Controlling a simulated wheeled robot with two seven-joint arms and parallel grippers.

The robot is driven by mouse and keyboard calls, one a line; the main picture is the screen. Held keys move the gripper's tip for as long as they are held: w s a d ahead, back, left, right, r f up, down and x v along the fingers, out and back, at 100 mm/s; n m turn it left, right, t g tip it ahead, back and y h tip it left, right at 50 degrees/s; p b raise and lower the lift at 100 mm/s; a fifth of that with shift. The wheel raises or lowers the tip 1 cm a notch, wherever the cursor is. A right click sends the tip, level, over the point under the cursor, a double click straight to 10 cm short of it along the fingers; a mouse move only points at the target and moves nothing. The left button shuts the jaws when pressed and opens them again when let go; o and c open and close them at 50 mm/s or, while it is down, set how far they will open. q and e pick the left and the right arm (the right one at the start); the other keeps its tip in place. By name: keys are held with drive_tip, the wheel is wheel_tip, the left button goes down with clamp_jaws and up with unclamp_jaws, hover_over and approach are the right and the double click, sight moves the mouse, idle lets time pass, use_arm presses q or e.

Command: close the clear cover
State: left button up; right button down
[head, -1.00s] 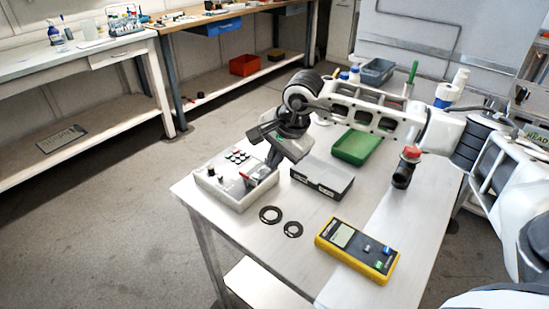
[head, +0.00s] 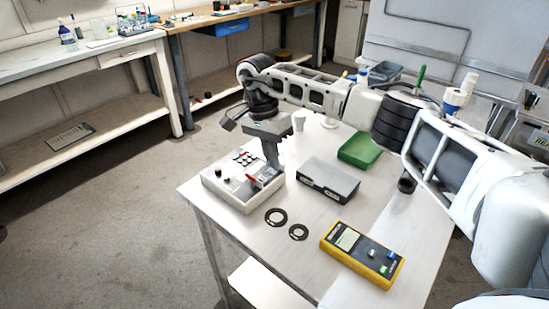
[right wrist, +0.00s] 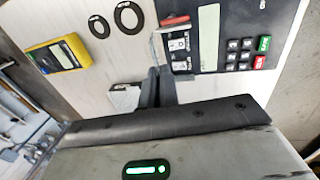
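The grey control box (head: 228,192) stands at the table's left corner, with a keypad, a small screen and a red lever; its panel (right wrist: 207,62) fills the upper right of the right wrist view. The clear cover is hard to make out; a pale, see-through edge (right wrist: 158,46) beside the red lever (right wrist: 175,21) may be it. My right gripper (head: 274,166) points down at the box's right side. In the right wrist view its dark fingers (right wrist: 158,72) lie together, beside the panel's edge, with nothing seen between them. My left gripper is not in view.
A grey case (head: 328,182), a green tray (head: 360,150), two black rings (head: 276,217) and a yellow meter (head: 362,252) lie on the table right of the box. The table's left edge is close to the box.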

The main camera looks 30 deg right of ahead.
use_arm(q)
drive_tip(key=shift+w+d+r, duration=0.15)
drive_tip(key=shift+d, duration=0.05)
use_arm(e)
drive_tip(key=shift+w+g, duration=0.2)
drive_tip(key=shift+g, duration=0.2)
drive_tip(key=c, duration=1.6)
unclamp_jaws()
drive_tip(key=shift+a, duration=0.1)
drive_tip(key=shift+c, duration=0.2)
drive_tip(key=shift+w+r+b, duration=0.1)
drive_tip(key=shift+r+b, duration=0.2)
use_arm(q)
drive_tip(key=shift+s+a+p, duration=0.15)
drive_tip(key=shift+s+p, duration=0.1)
drive_tip(key=shift+p, duration=0.15)
use_arm(e)
drive_tip(key=v, duration=1.5)
drive_tip(key=shift+a, duration=0.2)
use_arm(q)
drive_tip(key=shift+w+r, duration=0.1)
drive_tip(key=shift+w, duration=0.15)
use_arm(e)
drive_tip(key=shift+w+r, duration=0.1)
